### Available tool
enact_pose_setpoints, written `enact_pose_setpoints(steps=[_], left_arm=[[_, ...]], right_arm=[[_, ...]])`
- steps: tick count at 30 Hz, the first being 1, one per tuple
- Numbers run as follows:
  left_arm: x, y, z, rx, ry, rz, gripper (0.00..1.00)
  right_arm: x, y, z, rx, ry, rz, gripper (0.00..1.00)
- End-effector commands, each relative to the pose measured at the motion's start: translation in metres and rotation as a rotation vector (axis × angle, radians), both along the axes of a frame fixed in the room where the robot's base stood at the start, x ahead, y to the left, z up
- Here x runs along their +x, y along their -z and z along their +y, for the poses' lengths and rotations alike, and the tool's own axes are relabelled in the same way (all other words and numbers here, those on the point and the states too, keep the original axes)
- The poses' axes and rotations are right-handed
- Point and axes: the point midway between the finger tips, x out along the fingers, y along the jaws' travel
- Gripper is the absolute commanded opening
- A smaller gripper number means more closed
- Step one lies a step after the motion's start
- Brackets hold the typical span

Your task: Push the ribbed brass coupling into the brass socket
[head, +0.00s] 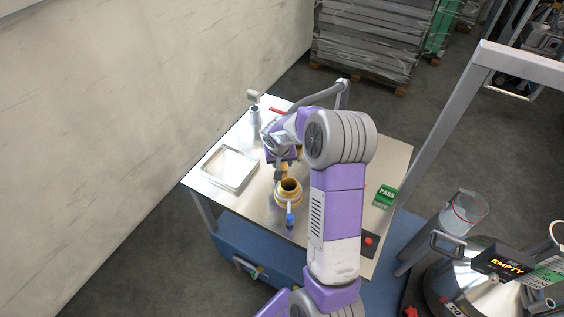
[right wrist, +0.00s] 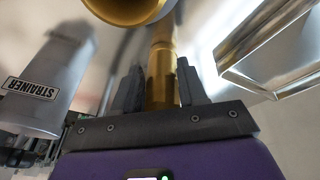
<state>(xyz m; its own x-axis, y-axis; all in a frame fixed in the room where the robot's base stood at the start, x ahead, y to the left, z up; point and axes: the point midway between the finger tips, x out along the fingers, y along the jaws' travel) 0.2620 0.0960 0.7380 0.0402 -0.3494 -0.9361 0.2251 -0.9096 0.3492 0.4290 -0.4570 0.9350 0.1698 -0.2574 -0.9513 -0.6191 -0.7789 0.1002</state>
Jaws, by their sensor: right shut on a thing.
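The brass socket (head: 288,191) stands upright on the steel table, its round mouth open upward, with a blue-handled part at its front. My right gripper (head: 285,160) is just behind and above the socket, at the end of the purple and white arm. In the right wrist view its fingers (right wrist: 160,66) are shut on the ribbed brass coupling (right wrist: 161,50). The flared brass rim of the socket (right wrist: 128,10) shows at the top edge there, close to the coupling's far end. I cannot tell whether they touch. The ribs are blurred. My left gripper is not in view.
A shallow metal tray (head: 206,176) lies on the left of the table. A grey cylinder labelled STRAINER (right wrist: 45,85) is at left in the wrist view. A green PASS sign (head: 386,194) and a red button (head: 368,240) are at right. A frame post rises beyond the right edge.

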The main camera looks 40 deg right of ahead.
Motion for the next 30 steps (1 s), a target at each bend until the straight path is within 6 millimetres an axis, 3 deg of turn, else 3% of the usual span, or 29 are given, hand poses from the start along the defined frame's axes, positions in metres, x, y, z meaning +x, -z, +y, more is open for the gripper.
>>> enact_pose_setpoints(steps=[8, 9, 14, 25, 30], left_arm=[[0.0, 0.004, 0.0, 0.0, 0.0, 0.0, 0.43], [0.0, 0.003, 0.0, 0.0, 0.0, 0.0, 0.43], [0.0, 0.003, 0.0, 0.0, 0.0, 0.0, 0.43], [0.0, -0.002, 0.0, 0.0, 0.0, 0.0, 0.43], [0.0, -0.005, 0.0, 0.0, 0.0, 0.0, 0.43]], right_arm=[[0.001, 0.001, 0.0, -0.002, 0.0, -0.005, 0.0], [0.0, 0.002, 0.0, 0.0, 0.001, -0.001, 0.45], [0.0, 0.001, 0.0, -0.001, 0.0, -0.001, 0.67], [0.0, -0.003, 0.0, -0.001, 0.0, -0.001, 0.67], [-0.003, -0.03, 0.007, -0.002, -0.001, -0.005, 0.67]])
